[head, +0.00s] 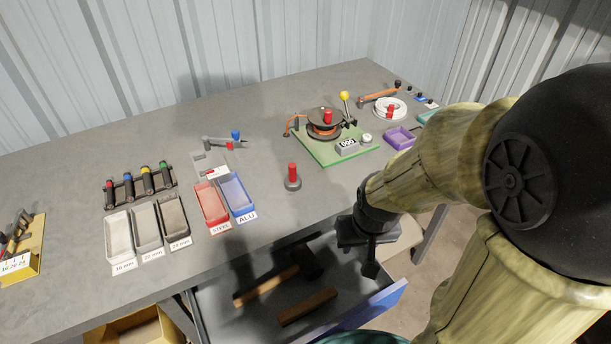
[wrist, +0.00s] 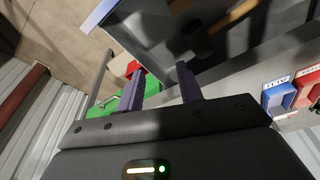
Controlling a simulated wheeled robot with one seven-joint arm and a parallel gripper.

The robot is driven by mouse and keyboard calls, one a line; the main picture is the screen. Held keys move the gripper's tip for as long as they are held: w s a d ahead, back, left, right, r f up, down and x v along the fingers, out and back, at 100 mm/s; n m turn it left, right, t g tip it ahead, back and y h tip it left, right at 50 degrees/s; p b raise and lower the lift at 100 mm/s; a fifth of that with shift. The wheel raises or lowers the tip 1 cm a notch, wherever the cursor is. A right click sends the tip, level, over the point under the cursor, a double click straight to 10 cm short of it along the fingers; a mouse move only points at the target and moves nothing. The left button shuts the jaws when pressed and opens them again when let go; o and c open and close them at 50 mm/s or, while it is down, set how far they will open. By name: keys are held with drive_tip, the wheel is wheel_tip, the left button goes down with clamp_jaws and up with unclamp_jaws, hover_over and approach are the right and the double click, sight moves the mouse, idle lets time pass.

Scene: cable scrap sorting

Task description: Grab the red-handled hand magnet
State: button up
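The hand magnet (head: 292,177) stands upright on the grey bench in the head view, a red grip on a round dark grey base. It is right of the blue ALU tray and near the bench's front edge. I cannot make it out in the wrist view. My gripper (head: 362,252) is to the right of and nearer than the magnet, by the open drawer, apart from the magnet. In the wrist view its two fingers (wrist: 160,78) are spread with nothing held between them.
The open drawer (head: 376,308) below the bench holds a hammer (head: 268,287) and a wooden piece (head: 307,307). Red STEEL (head: 211,204) and blue ALU (head: 236,195) trays stand left of the magnet. A green board (head: 338,150) with a cable reel is behind it. Bench around the magnet is clear.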

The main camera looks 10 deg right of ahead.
drive_tip(key=shift+o, duration=1)
drive_tip(key=shift+w, duration=0.1)
wheel_tip(320, 180, up, 14)
drive_tip(key=n+t+p, duration=0.2)
drive_tip(key=p, duration=0.2)
hover_over(293, 174)
drive_tip(key=s+d, duration=0.2)
drive_tip(key=s, duration=0.2)
drive_tip(key=shift+s+a+r+y, duration=0.1)
drive_tip(key=shift+s+y, duration=0.1)
drive_tip(key=shift+y, duration=0.3)
drive_tip(key=x, duration=1.2)
drive_tip(key=shift+f, duration=0.25)
